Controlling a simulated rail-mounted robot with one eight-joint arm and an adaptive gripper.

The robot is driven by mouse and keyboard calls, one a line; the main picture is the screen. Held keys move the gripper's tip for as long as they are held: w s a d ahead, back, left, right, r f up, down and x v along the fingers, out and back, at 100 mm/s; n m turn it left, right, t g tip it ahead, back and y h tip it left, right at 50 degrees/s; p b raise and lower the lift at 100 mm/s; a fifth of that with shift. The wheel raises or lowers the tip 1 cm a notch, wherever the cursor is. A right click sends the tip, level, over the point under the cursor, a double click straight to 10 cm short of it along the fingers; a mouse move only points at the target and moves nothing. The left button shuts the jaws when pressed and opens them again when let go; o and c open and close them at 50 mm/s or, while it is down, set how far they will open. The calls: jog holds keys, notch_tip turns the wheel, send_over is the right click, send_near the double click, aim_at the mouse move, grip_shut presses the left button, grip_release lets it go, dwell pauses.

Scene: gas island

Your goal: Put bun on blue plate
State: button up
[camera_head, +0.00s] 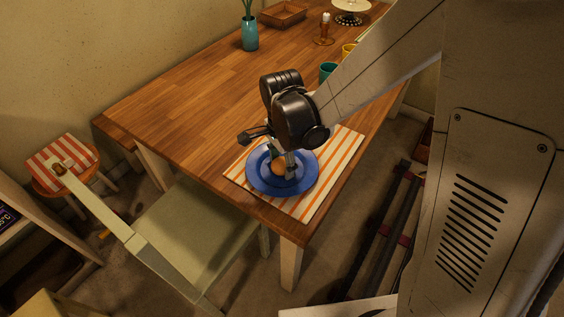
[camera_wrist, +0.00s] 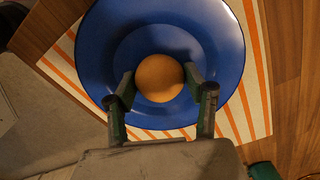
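The round, orange-brown bun (camera_head: 278,169) is over the middle of the blue plate (camera_head: 254,181). In the wrist view the bun (camera_wrist: 160,78) sits between my two fingertips, with the plate (camera_wrist: 100,50) all around it. My gripper (camera_head: 282,163) points down over the plate; in the wrist view, my gripper (camera_wrist: 160,84) has one finger on each side of the bun, very close to it or touching. Whether the fingers press on the bun cannot be told. The bun's underside is hidden, so whether it rests on the plate is unclear.
The plate stands on an orange-striped placemat (camera_head: 323,172) near the front corner of the wooden table (camera_head: 180,110). Cups (camera_head: 327,70), a teal vase (camera_head: 250,34) and a wooden tray (camera_head: 283,15) stand farther back. A chair (camera_head: 195,235) stands at the front. The table's left part is clear.

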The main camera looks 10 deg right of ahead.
aim_at(282, 161)
jog(key=o, duration=0.3)
jog(key=shift+r, duration=0.1)
notch_tip(282, 161, up, 12)
jog(key=f+p, duration=0.1)
jog(key=p, duration=0.2)
jog(key=s+d+r+n+t, duration=0.2)
jog(key=s+d+r+n, duration=0.1)
jog(key=s+d+n, duration=0.1)
jog(key=s+d+r+n+t, duration=0.2)
jog(key=s+d+r+n, duration=0.2)
jog(key=s+d, duration=0.1)
jog(key=s+d+r+n+t, duration=0.3)
jog(key=s+d+r+n, duration=0.1)
jog(key=d, duration=0.1)
jog(key=shift+s+d+n, duration=0.15)
jog(key=shift+d+n, duration=0.05)
jog(key=shift+n, duration=0.1)
